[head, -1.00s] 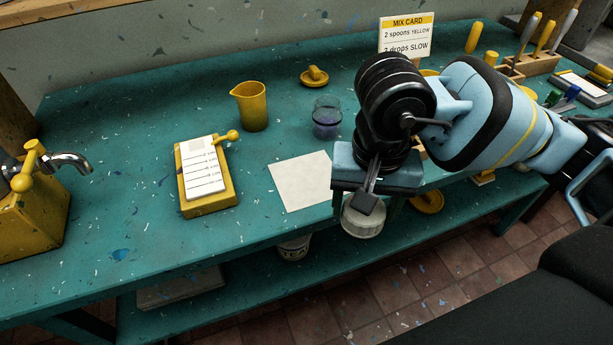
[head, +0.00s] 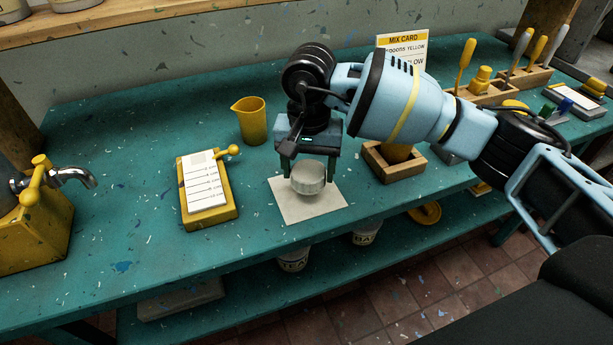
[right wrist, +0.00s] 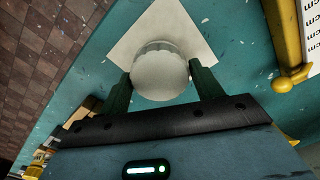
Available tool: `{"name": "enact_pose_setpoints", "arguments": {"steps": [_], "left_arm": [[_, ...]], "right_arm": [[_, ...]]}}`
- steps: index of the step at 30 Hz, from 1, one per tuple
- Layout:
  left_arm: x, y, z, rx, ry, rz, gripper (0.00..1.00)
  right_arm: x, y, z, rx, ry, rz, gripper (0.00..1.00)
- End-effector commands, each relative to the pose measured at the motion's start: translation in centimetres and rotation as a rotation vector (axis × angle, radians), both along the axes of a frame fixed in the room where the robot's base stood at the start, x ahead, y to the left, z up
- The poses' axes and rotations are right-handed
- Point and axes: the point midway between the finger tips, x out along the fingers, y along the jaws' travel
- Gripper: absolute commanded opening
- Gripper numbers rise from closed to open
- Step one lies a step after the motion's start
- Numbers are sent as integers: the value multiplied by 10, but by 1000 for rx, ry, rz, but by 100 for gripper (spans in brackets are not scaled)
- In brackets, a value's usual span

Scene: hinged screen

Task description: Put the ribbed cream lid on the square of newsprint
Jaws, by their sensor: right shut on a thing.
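The ribbed cream lid (head: 309,177) is between the fingers of my right gripper (head: 307,172), which is shut on it. In the head view the lid overlaps the square of newsprint (head: 292,208), a pale sheet lying flat on the teal bench. A dark shadow under the lid suggests a small gap above the sheet. In the right wrist view the lid (right wrist: 160,71) sits between the two dark green fingers, with the newsprint (right wrist: 133,40) behind it. My left gripper is not in view.
A yellow jug (head: 250,121) and a yellow notepad stand (head: 207,190) are left of the newsprint. The bench's front edge is close to the sheet. A yellow tap box (head: 35,225) is far left.

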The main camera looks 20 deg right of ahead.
Motion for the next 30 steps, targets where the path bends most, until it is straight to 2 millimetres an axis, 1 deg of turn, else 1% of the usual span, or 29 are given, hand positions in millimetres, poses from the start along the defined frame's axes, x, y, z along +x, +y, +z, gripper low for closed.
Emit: {"name": "enact_pose_setpoints", "arguments": {"steps": [6, 9, 10, 15, 18, 25, 29, 30], "left_arm": [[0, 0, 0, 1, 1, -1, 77], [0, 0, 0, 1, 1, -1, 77], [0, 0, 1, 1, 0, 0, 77], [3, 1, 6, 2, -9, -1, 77], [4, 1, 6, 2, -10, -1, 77], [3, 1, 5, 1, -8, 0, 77], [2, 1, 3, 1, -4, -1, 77], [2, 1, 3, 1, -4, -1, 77]], "right_arm": [[2, 1, 0, 0, 0, 1, 35], [7, 2, -1, 0, 0, 1, 35], [8, 2, -3, -1, 3, 0, 35], [6, 2, -28, -1, 3, 0, 35], [7, 1, -35, -1, 0, 0, 35], [7, 2, -36, -1, 0, 1, 35], [7, 2, -40, 0, 1, 1, 35], [7, 2, -40, 0, 1, 0, 69]]}}
